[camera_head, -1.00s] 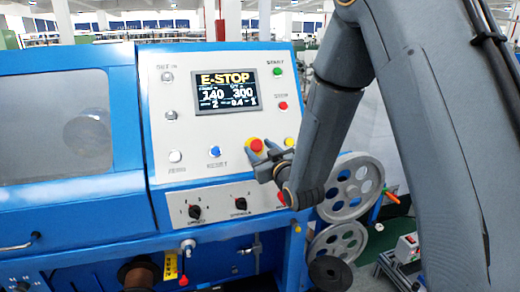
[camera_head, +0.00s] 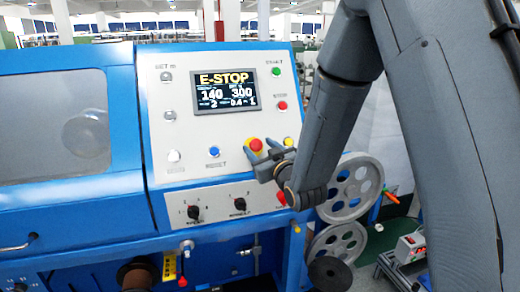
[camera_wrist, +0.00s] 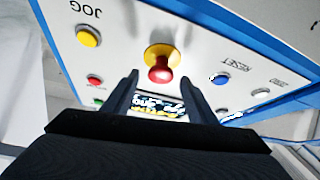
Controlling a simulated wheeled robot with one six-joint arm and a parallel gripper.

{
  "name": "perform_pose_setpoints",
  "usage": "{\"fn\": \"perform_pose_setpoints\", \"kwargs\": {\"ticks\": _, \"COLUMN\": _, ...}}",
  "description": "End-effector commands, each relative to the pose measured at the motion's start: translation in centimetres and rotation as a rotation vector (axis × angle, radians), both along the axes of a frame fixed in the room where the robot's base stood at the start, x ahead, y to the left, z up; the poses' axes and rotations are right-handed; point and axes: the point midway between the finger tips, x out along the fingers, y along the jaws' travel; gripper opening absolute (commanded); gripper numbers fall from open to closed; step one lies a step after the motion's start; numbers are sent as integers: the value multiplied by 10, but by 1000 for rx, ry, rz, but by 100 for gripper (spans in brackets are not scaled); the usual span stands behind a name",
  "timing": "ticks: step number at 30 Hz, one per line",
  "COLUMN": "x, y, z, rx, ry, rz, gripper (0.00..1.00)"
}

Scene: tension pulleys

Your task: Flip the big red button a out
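The big red button (camera_head: 256,145) is a mushroom knob on a yellow round base, low on the white control panel. In the wrist view the red knob (camera_wrist: 160,72) stands out from its yellow base (camera_wrist: 161,52), between and just beyond my fingertips. My gripper (camera_head: 261,151) is at the button in the head view, its fingers spread to either side of the knob. In the wrist view my gripper (camera_wrist: 160,77) is open and holds nothing; gaps show between the knob and both fingers. Whether a finger touches the yellow base cannot be told.
The screen (camera_head: 224,89) reads E-STOP. A blue button (camera_head: 214,151) is left of the red one, and a yellow JOG button (camera_wrist: 88,37) shows beside it in the wrist view. A small red button (camera_head: 282,105) is above right. Grey pulleys (camera_head: 352,187) stand at the right.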

Motion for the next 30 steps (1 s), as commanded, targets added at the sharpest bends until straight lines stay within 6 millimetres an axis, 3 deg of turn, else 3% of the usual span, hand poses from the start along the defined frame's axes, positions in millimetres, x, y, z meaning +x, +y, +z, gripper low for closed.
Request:
{"fn": "perform_pose_setpoints", "kwargs": {"ticks": 11, "x": -5, "y": -3, "z": -1, "rx": 0, "ry": 1, "rz": -1, "gripper": 52}}
{"fn": "perform_pose_setpoints", "kwargs": {"ticks": 21, "x": -53, "y": -23, "z": -2, "rx": 0, "ry": 0, "rz": -1, "gripper": 52}}
{"fn": "perform_pose_setpoints", "kwargs": {"ticks": 30, "x": -72, "y": -31, "z": -1, "rx": 0, "ry": 1, "rz": 0, "gripper": 52}}
